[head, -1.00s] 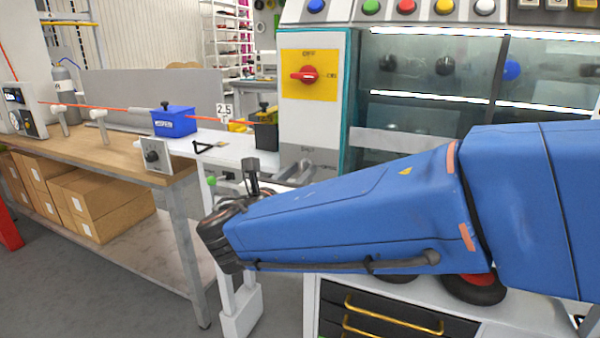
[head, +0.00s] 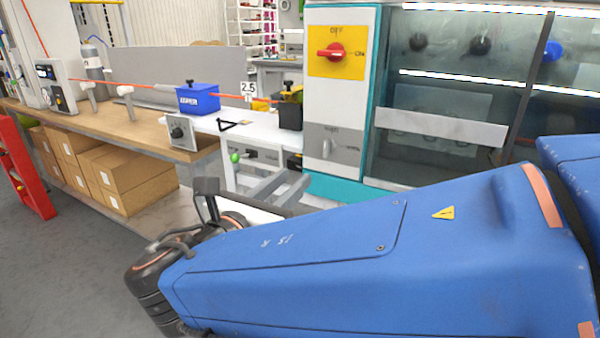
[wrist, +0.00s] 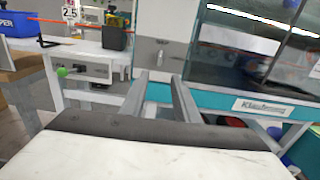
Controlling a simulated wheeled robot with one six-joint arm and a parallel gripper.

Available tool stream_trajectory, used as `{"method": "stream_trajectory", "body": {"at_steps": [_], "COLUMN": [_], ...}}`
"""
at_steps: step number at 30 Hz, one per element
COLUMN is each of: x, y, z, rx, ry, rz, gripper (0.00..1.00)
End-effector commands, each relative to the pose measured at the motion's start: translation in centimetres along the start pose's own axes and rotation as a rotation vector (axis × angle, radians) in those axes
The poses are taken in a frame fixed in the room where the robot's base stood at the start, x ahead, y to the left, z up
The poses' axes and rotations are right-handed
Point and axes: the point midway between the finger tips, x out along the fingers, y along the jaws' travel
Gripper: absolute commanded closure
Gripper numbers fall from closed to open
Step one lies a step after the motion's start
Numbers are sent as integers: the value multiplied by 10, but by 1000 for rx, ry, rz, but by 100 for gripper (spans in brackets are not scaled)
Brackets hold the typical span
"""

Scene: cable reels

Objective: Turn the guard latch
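The latch seems to be the small pale knob (head: 326,149) on a grey plate (head: 345,137) low on the white cabinet column, below the yellow switch panel. Its lettering is too small to read. In the wrist view the knob (wrist: 161,56) shows on the grey plate, ahead of and between my fingertips. My gripper (head: 285,183) is open and empty, with two parallel grey fingers pointing toward the cabinet. In the wrist view my gripper (wrist: 160,77) is below the knob in the picture and apart from it.
A red rotary switch (head: 331,53) sits on the yellow panel above. A glazed guard (head: 440,115) is right of the column. At left are a workbench (head: 150,133) with a blue box (head: 198,99), a black block (head: 290,112) and cardboard boxes (head: 120,180) below.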

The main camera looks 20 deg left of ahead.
Motion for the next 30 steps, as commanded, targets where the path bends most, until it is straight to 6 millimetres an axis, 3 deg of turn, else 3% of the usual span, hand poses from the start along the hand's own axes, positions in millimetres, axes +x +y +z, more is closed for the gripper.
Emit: {"method": "stream_trajectory", "body": {"at_steps": [7, 23, 26, 30], "x": [-17, -17, -10, 22], "y": [0, 0, -8, -41], "z": [0, 0, -1, -8], "rx": [0, 0, 10, 65], "ry": [-1, 0, 14, 75], "rz": [1, -1, -17, -87], "gripper": [72, 72, 72, 72]}}
